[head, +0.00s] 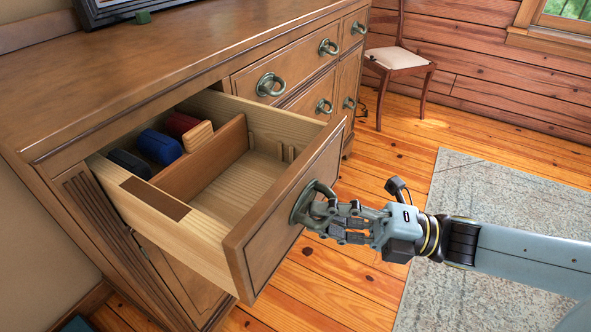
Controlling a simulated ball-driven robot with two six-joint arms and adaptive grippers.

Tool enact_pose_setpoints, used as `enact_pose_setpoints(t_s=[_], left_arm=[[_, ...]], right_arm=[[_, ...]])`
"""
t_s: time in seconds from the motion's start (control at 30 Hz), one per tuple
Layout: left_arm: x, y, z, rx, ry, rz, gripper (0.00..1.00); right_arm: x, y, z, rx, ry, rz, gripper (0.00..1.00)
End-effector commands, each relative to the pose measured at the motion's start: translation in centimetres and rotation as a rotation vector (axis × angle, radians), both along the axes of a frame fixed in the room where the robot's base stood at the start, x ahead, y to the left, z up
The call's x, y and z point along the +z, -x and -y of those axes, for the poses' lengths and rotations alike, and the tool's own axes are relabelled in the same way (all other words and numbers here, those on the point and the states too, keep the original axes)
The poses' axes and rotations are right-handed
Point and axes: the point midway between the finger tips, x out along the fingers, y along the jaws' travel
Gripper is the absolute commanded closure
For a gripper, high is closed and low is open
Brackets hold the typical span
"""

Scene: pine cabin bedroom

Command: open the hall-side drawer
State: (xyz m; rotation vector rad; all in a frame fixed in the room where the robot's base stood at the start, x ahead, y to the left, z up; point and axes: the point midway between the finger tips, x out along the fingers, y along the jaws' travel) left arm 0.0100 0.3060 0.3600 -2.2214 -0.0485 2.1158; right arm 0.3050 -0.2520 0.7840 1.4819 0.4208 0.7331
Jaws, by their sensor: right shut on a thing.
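The drawer (280,205) at the near left end of the wooden dresser stands pulled out, its inside showing. A ring handle (303,204) sits on its front. My right gripper (322,210) is shut on this handle, and my right arm comes in from the right. Inside, a divider (207,160) splits the drawer. The left part holds a dark item (129,163), a blue item (160,147), a red item (182,124) and a small wooden block (198,136). The part right of the divider looks empty. My left gripper is not in view.
The dresser top (150,65) carries a dark-framed object (115,10) at its back edge. Other drawers with ring handles (270,85) are closed. A chair (398,58) stands by the far wall. A grey rug (490,200) lies on the right; plank floor between is clear.

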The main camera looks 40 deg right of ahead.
Motion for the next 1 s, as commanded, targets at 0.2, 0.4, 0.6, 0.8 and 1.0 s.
enact_pose_setpoints(t_s=[0.2,0.4,0.6,0.8,1.0], left_arm=[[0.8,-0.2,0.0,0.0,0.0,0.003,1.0],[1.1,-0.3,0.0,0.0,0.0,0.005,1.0],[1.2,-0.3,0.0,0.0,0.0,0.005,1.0],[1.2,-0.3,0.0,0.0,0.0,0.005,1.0],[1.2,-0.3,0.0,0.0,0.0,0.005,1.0]], right_arm=[[0.2,2.7,1.0,0.001,-0.004,-0.001,1.0],[0.2,4.2,1.5,0.001,-0.003,0.001,1.0],[0.2,4.7,1.7,0.001,-0.005,0.002,1.0],[0.2,4.7,1.7,0.001,-0.005,0.002,1.0],[0.2,4.7,1.7,0.001,-0.005,0.002,0.87]])
